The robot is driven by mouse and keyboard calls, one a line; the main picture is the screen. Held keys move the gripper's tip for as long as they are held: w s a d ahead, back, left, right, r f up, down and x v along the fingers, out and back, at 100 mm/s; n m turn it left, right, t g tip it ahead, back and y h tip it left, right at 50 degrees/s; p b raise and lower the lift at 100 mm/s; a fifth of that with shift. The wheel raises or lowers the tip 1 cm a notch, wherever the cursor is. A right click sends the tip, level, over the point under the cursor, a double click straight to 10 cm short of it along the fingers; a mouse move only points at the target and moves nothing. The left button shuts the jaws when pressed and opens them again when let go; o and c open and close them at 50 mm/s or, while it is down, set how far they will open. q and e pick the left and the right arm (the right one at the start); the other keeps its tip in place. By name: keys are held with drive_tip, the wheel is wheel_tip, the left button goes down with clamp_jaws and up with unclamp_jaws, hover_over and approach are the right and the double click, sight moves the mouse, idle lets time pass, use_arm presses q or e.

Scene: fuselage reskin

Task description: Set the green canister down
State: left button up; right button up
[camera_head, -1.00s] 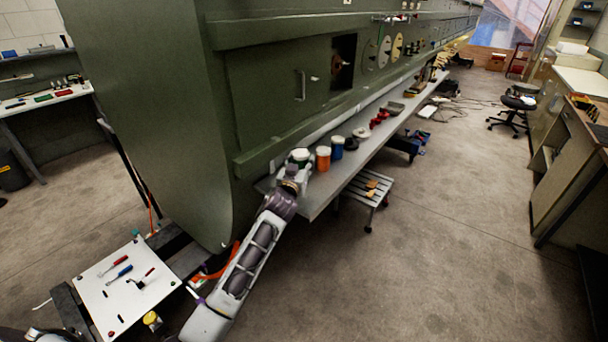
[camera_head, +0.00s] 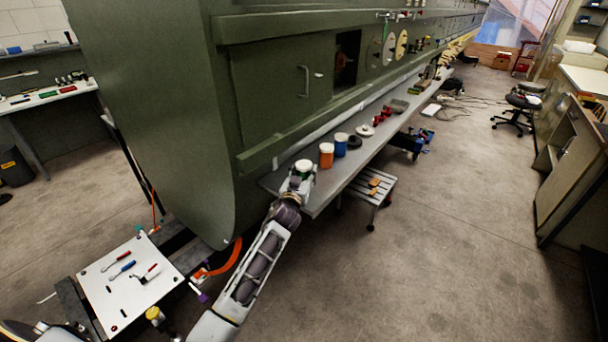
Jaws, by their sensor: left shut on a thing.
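The green canister (camera_head: 303,167) has a white lid and stands upright at the near end of the grey shelf (camera_head: 322,197) along the green fuselage. My left gripper (camera_head: 301,181) reaches in from below and is shut on the canister. The gripper hides most of the canister's lower body, so I cannot tell whether its base touches the shelf. An orange canister (camera_head: 326,158) and a blue canister (camera_head: 341,146), both white-lidded, stand just beyond it. My right gripper does not show.
Beyond the canisters, a dark round item (camera_head: 354,142), a white disc (camera_head: 365,130) and red parts (camera_head: 382,117) lie on the shelf. A step stool (camera_head: 370,184) stands below it. A white board (camera_head: 131,284) with tools is at the lower left. The fuselage (camera_head: 150,110) walls the shelf's left side.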

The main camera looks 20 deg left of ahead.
use_arm(q)
drive_tip(key=shift+f, duration=0.2)
idle(0.3)
drive_tip(key=o, duration=1)
drive_tip(key=shift+o, duration=0.3)
drive_tip(key=shift+s+r, duration=0.1)
drive_tip(key=shift+r, duration=0.05)
